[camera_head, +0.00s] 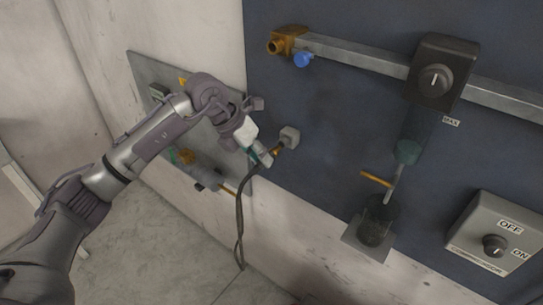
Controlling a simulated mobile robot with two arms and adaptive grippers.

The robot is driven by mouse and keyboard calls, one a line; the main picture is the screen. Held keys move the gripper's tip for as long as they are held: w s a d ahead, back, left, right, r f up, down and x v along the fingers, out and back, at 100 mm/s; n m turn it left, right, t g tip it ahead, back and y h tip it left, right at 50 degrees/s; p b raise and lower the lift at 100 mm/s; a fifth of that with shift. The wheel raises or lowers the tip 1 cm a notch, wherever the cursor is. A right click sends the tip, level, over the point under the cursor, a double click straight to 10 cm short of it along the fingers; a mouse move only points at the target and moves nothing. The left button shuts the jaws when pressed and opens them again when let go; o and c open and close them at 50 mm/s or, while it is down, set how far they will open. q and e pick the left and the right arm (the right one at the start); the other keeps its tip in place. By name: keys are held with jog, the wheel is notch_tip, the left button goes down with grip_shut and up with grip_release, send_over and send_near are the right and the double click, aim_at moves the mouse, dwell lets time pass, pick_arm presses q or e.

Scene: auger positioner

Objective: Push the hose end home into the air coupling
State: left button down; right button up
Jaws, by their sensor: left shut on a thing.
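My left gripper (264,158) reaches in from the left and is shut on the end of a dark hose (240,215). The hose hangs down from the gripper to the floor. The air coupling (289,137) is a grey block on the blue panel, just right of and above the fingertips. A small brass piece (278,151) shows between the fingertips and the grey block. I cannot tell whether the hose end touches or sits in the coupling. My right gripper is not in view.
A brass fitting (288,42) with a blue knob (302,60) sits on the metal rail (350,57). A dial unit (440,75) is at upper right. A grey ON/OFF box (497,238) is at lower right. A grey plate (150,70) is behind my arm.

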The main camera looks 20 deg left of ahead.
pick_arm(q)
jog(key=shift+s+a+f, duration=0.1)
jog(key=shift+s+a, duration=0.1)
jog(key=shift+s, duration=0.3)
jog(key=shift+s+a, duration=0.15)
jog(key=shift+s, duration=0.3)
jog(key=shift+s, duration=0.15)
jog(key=shift+s+a+b, duration=0.2)
jog(key=shift+s+b, duration=0.15)
jog(key=shift+b, duration=0.05)
jog(key=s, duration=0.1)
jog(key=s+a+b, duration=0.1)
jog(key=s, duration=0.1)
jog(key=shift+a+f, duration=0.1)
jog(key=shift+f, duration=0.05)
notch_tip(320, 180, up, 27)
jog(key=s+p, duration=0.2)
jog(key=p, duration=1.2)
jog(key=shift+s+a+p, duration=0.4)
jog(key=shift+f, duration=0.1)
send_over(246, 178)
jog(key=w, duration=0.1)
jog(key=shift+w+r+g, duration=0.2)
jog(key=shift+g, duration=0.2)
